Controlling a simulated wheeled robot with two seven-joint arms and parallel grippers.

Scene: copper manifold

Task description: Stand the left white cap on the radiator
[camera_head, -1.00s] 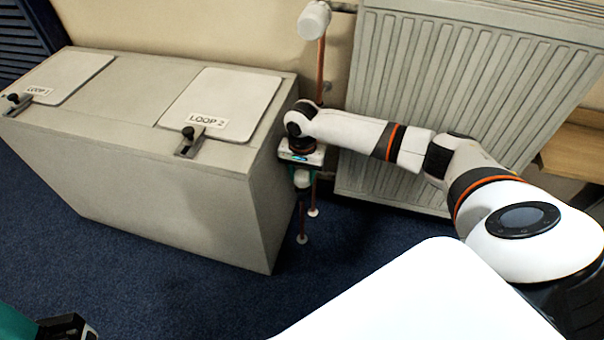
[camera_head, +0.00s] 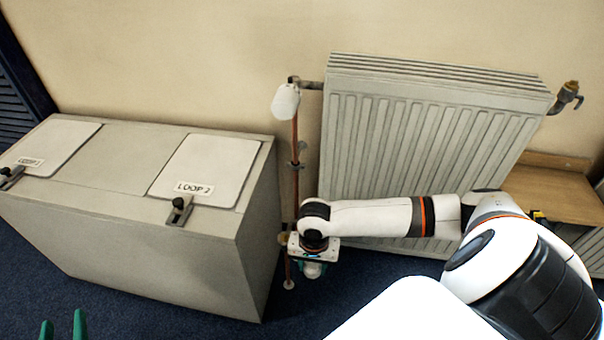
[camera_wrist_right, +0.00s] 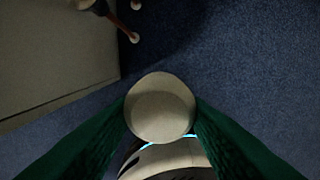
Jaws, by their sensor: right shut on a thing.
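A white cap (camera_head: 285,101) sits at the top of the copper pipe by the radiator's upper left corner. The radiator (camera_head: 410,150) stands against the wall, its top bare. My right gripper (camera_wrist_right: 160,110) is shut on a round, off-white cap (camera_wrist_right: 160,106), with a green finger on each side. In the head view, my right gripper (camera_head: 313,270) is low, beside the copper pipe (camera_head: 295,150) and in front of the radiator's lower left. My wrist mostly hides the held cap there. My left gripper (camera_head: 62,330) shows two green fingertips, apart and empty, at the bottom left edge.
A grey cabinet (camera_head: 150,245) with LOOP 1 and LOOP 2 lids stands left of the pipe. A wooden shelf (camera_head: 555,190) stands right. Blue carpet (camera_wrist_right: 250,60) is clear below the held cap.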

